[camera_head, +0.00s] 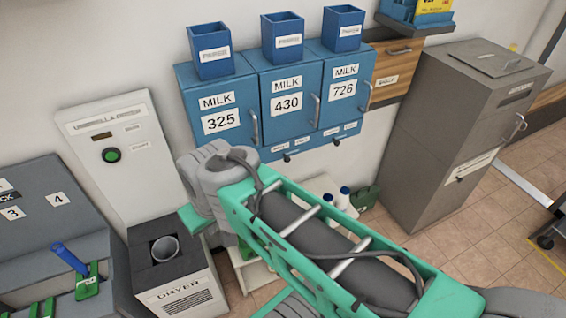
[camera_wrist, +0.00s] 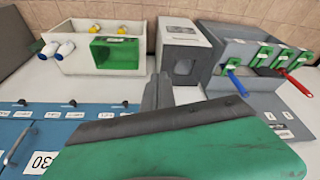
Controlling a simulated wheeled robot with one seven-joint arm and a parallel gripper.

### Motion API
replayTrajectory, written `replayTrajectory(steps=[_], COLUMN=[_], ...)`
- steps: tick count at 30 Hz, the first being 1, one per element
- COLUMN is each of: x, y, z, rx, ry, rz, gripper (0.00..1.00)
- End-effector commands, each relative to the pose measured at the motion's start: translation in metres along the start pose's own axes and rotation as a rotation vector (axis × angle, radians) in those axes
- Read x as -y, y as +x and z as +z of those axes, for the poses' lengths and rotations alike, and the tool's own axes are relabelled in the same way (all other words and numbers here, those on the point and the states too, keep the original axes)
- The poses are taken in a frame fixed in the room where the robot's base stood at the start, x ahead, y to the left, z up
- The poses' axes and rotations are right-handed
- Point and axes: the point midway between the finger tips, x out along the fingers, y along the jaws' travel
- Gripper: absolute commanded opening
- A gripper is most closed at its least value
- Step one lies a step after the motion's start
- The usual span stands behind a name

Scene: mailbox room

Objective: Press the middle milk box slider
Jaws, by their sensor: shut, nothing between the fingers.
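The blue milk cabinet (camera_head: 247,100) has three doors marked 325, 430 and 726. Small dark slider knobs sit along its lower edge. The middle slider (camera_head: 287,158) is under door 430, just right of my arm; its likely match in the wrist view (camera_wrist: 72,103) is at the left. Another knob (camera_head: 335,142) is under door 726; the one under 325 is hidden by my arm. My gripper (camera_wrist: 160,92) is shut and empty, with a large green body filling the lower wrist view. In the head view its fingers are hidden. Contact with a slider cannot be seen.
Three blue cups (camera_head: 284,37) stand on the cabinet. A grey metal locker (camera_head: 440,150) is at the right. A white panel with a green button (camera_head: 111,155) and a dryer (camera_head: 180,285) are at the left.

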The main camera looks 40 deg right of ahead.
Motion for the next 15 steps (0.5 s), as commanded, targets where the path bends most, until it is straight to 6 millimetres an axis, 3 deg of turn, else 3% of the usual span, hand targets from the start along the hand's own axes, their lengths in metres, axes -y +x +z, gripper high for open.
replayTrajectory(steps=[2, 4, 8, 9, 12, 15], x=[-0.005, -0.015, -0.058, -0.077, -0.135, -0.198], y=[0.015, 0.044, 0.122, 0.145, 0.186, 0.200], z=[-0.001, -0.007, -0.029, -0.037, -0.050, -0.048], rx=[-0.018, -0.067, -0.265, -0.347, -0.556, -0.715], ry=[-0.022, -0.084, -0.291, -0.365, -0.532, -0.643], rz=[-0.002, -0.008, 0.015, 0.044, 0.191, 0.419], gripper=[0.00, 0.00, 0.00, 0.00, 0.00, 0.00])
